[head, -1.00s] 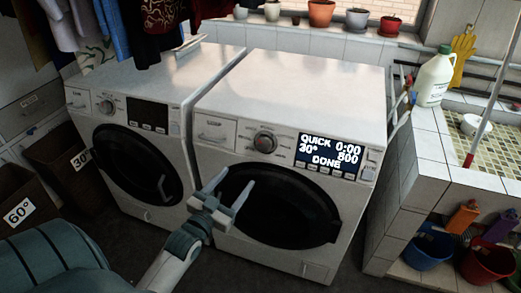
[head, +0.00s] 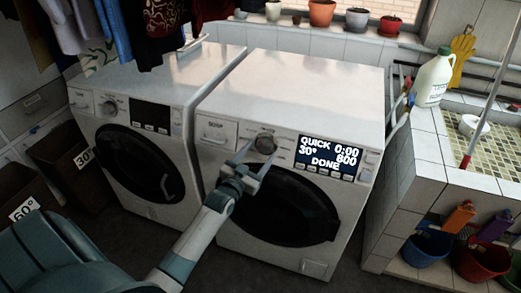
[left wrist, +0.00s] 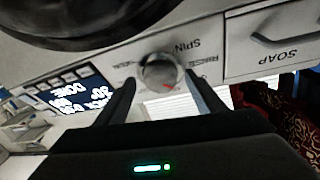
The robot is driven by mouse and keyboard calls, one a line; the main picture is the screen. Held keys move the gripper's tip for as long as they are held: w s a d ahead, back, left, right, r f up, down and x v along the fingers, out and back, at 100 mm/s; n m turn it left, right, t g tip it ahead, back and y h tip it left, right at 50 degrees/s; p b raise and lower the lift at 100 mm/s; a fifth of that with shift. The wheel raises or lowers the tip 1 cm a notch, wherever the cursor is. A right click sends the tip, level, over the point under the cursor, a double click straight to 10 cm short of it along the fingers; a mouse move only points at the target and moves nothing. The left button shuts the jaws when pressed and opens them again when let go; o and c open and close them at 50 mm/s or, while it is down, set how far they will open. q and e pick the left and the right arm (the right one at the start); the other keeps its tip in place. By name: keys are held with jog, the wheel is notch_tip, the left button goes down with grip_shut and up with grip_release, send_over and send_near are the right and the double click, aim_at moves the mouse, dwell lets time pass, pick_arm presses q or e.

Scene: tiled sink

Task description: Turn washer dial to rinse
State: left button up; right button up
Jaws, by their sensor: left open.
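The washer dial (head: 265,142) is a round grey knob on the front panel of the right-hand white washer (head: 310,95), left of its lit display (head: 329,154). The display reads QUICK 0:00, 30°, 800, DONE. In the left wrist view the dial (left wrist: 161,70) has a small red mark, with the labels SPIN and RINSE beside it. My left gripper (head: 258,156) is open. Its two fingers (left wrist: 158,98) point at the dial, one toward each side; I cannot tell whether they touch it. My right gripper is not in view.
A second washer (head: 150,95) stands to the left. Below the dial is the round dark door (head: 287,208). A soap drawer (head: 215,132) is left of the dial. A tiled sink ledge with a white jug (head: 434,78) is at the right, with buckets (head: 427,247) beneath.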

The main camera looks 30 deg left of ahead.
pick_arm(q)
jog(key=shift+w+a, duration=0.1)
jog(key=shift+w, duration=0.7)
jog(key=c, duration=1.1)
jog(key=shift+o, duration=0.2)
jog(key=shift+n, duration=0.4)
jog(key=n+y+p, duration=0.1)
jog(key=n, duration=0.1)
jog(key=n+y+p, duration=0.1)
jog(key=n, duration=0.2)
jog(key=shift+d+y, duration=0.3)
jog(key=shift+d, duration=0.05)
jog(key=n+y+p, duration=0.1)
jog(key=n, duration=0.1)
jog(key=n+g+y+p, duration=0.1)
jog(key=n, duration=0.2)
jog(key=shift+w+d, duration=0.1)
jog(key=shift+d, duration=0.1)
jog(key=shift+n, duration=0.3)
